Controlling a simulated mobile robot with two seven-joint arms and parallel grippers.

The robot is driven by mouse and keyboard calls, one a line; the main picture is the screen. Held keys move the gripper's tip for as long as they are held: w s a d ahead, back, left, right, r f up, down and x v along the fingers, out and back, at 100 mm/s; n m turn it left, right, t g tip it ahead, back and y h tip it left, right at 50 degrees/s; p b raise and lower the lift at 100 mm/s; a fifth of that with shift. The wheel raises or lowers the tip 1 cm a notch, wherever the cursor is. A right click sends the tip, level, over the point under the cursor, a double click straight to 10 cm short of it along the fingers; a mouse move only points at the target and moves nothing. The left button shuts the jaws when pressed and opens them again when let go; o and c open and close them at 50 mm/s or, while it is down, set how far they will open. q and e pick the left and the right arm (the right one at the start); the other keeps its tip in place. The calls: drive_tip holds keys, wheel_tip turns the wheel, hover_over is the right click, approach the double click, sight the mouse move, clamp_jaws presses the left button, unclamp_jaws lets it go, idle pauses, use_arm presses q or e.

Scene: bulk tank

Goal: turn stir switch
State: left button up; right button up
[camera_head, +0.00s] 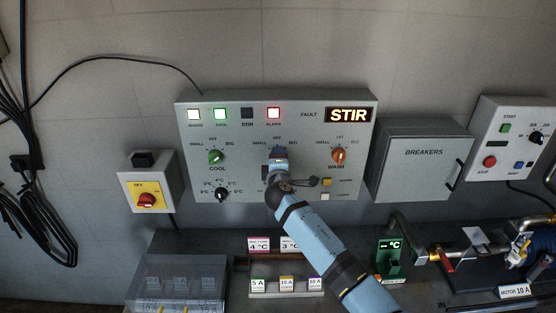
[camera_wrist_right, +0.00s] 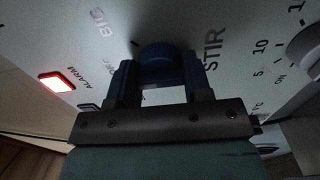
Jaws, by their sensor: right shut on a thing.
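The stir switch is a dark blue knob (camera_wrist_right: 160,58) beside the printed word STIR on the light grey panel (camera_head: 320,185). My left gripper is not in view.
The STIR lamp (camera_head: 247,113) is dark, the ALARM lamp (camera_head: 273,113) is lit red, and a display (camera_head: 348,115) beside FAULT reads STIR. A black temperature dial (camera_head: 221,194) sits lower left. A breaker box (camera_head: 425,150) and a yellow-red switch box (camera_head: 147,190) flank the panel.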

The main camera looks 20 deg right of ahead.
drive_tip(key=o, duration=0.9)
drive_tip(key=shift+s, duration=0.1)
drive_tip(key=b+v, duration=0.2)
drive_tip(key=v, duration=1.1)
drive_tip(key=shift+s, duration=0.35)
drive_tip(key=shift+a, duration=0.1)
